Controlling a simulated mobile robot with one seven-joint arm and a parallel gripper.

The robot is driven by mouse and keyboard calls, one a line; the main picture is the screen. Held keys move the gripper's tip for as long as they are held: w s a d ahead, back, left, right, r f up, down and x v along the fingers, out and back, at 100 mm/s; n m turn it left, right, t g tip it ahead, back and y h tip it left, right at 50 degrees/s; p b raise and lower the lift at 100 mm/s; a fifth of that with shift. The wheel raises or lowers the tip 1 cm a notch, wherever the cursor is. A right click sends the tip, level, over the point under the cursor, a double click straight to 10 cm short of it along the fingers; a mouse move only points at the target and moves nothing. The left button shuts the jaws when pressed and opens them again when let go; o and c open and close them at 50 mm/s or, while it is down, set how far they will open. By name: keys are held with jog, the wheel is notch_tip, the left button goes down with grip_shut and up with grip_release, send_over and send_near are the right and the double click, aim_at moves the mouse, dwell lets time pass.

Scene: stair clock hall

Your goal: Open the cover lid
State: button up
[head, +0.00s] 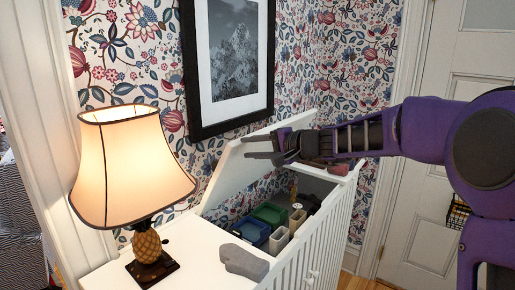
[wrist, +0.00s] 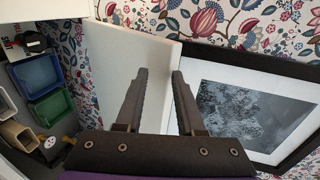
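The cover lid (head: 240,165) is a white panel standing raised and tilted up over the open white cabinet (head: 318,225), leaning toward the wall. It also shows in the wrist view (wrist: 135,48) beyond my fingers. My gripper (head: 258,145) is in front of the lid's upper part, its fingers pointing left. In the wrist view my gripper (wrist: 159,75) has its two fingers apart, with nothing seen held between them. Whether a finger touches the lid is not clear.
Inside the cabinet are a green bin (head: 269,213), a blue bin (head: 250,231) and beige containers (head: 279,240). A lit pineapple lamp (head: 146,245) and a grey block (head: 243,262) stand on the fixed top. A framed picture (head: 232,60) hangs behind the lid.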

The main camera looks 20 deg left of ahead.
jog(key=b+v, duration=0.1)
jog(key=v, duration=1.6)
jog(key=shift+r, duration=0.15)
jog(key=shift+s+d, duration=0.1)
jog(key=shift+s, duration=0.05)
